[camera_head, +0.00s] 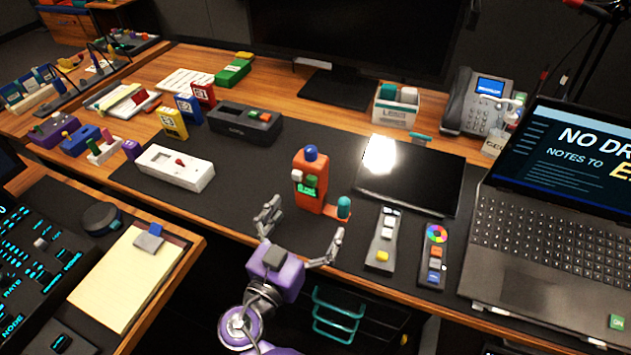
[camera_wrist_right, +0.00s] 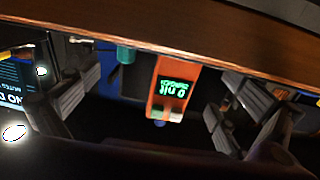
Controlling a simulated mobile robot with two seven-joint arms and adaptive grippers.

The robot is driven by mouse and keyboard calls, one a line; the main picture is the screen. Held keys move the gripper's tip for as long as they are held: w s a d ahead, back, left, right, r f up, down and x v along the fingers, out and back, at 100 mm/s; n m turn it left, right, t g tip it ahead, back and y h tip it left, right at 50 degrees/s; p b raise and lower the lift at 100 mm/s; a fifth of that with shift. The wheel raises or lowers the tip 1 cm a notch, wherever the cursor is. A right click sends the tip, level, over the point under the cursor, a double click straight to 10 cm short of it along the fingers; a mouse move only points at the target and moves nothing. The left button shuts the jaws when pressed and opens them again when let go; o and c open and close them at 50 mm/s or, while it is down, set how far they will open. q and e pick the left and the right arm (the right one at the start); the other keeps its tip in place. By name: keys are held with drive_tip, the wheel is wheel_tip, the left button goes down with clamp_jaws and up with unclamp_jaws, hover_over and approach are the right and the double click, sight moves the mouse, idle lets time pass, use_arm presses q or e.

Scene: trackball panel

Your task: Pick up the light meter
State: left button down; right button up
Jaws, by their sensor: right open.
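The orange handheld device with a blue dome and a small green display, which I take to be the light meter (camera_head: 311,185), stands upright on the dark desk mat. A teal-topped peg (camera_head: 344,208) is close at its right side. My right gripper (camera_head: 302,229) is open and empty in front of the meter, its fingers spread to either side. In the right wrist view the meter (camera_wrist_right: 174,88) shows upside down between the open fingers (camera_wrist_right: 152,104), with clear gaps on both sides. The left gripper is not in view.
A dark tablet (camera_head: 425,185) and two slim control panels, one grey (camera_head: 383,240) and one with a colour wheel (camera_head: 434,255), lie to the right. The desk's front edge is near my right gripper.

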sight(319, 204)
drive_tip(key=shift+w+d+r, duration=0.1)
drive_tip(key=shift+w+d, duration=0.15)
drive_tip(key=shift+w, duration=0.25)
drive_tip(key=p+x, duration=0.1)
drive_tip(key=x, duration=0.2)
drive_tip(key=shift+w+d, duration=0.2)
drive_tip(key=shift+w, duration=0.1)
drive_tip(key=shift+w+d+f+p, duration=0.15)
drive_tip(key=shift+w+f+p, duration=0.1)
drive_tip(key=shift+w+p, duration=0.05)
